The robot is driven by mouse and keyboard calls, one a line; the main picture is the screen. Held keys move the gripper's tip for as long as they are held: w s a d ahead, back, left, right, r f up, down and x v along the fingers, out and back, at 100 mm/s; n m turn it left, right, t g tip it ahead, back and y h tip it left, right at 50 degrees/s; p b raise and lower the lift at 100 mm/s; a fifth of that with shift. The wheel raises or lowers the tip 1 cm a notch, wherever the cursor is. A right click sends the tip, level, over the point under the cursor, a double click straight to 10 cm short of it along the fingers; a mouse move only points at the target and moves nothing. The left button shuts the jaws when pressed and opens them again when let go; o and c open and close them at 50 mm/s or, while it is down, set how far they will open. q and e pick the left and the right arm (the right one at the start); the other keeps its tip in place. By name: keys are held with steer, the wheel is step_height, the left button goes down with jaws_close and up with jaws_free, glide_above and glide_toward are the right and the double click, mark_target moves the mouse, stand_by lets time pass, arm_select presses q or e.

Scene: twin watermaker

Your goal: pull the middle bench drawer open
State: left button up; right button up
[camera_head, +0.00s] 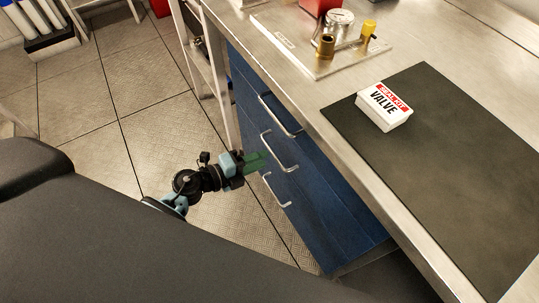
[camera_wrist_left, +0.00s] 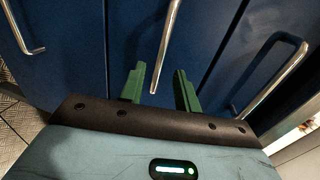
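The blue bench cabinet has three drawers with silver bar handles, and the drawer fronts look flush. The middle drawer's handle (camera_head: 284,153) is just beyond my left gripper (camera_head: 258,161). In the left wrist view, my left gripper (camera_wrist_left: 160,85) is open, with its two green fingers apart. The middle handle (camera_wrist_left: 169,48) appears in the gap between the fingertips, one end low between them. I cannot tell whether either finger touches it. The top handle (camera_head: 281,116) and bottom handle (camera_head: 276,191) are above and below. My right gripper is not in view.
The steel bench top (camera_head: 300,92) overhangs the drawers. A shelf rack leg (camera_head: 226,105) stands beside the cabinet. Tiled floor (camera_head: 140,120) left of the cabinet is clear.

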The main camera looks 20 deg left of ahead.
mark_target(273, 155)
arm_select(q)
steer(key=shift+x, duration=2.1)
jaws_close()
